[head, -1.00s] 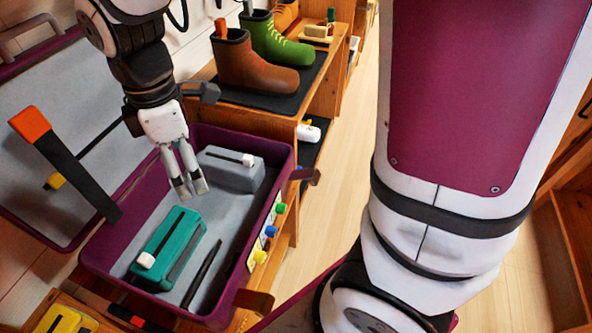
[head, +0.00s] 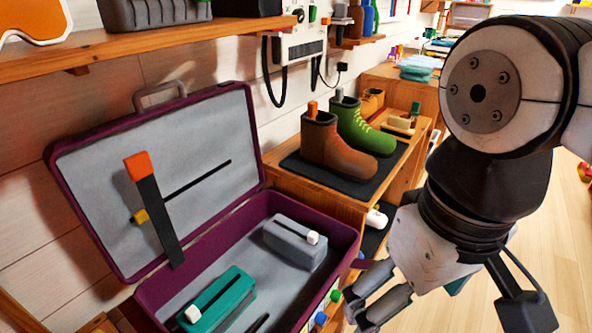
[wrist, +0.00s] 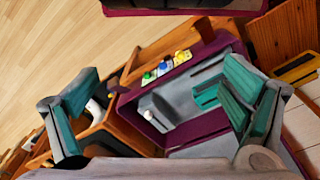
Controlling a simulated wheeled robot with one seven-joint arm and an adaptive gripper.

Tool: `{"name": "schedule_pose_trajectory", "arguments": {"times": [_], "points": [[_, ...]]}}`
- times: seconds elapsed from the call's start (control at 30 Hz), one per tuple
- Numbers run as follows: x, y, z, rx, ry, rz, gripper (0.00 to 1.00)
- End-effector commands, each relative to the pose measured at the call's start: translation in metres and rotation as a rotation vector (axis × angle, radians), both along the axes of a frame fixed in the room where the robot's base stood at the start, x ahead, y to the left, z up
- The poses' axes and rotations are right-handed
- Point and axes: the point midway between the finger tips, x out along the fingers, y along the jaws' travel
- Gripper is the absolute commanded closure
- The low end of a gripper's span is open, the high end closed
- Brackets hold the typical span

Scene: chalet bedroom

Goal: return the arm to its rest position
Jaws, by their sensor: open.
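My gripper (head: 378,305) hangs at the lower right of the head view, to the right of the open purple case (head: 318,268). In the wrist view my gripper (wrist: 160,115) shows two teal-padded fingers spread wide apart with nothing between them. Beyond the fingers the case (wrist: 205,133) is seen from above. My arm is folded in front of the head camera at the right.
The case holds a grey box (head: 293,243) and a teal box (head: 222,300). Its lid (head: 100,185) stands open against the wall. Brown (head: 335,150) and green (head: 362,130) boots stand on a wooden bench (head: 285,155). Floor (head: 560,215) is clear at the right.

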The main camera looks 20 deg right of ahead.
Motion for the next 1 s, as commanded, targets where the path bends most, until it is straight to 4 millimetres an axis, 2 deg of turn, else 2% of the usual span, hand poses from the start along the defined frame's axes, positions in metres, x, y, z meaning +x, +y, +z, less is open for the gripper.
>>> {"name": "schedule_pose_trajectory", "arguments": {"times": [0.6, 1.0], "points": [[0.001, 0.0, 0.001, 0.0, -0.001, 0.004, 0.07], [0.008, 0.001, 0.071, 0.0, -0.092, 0.011, 0.07]]}}
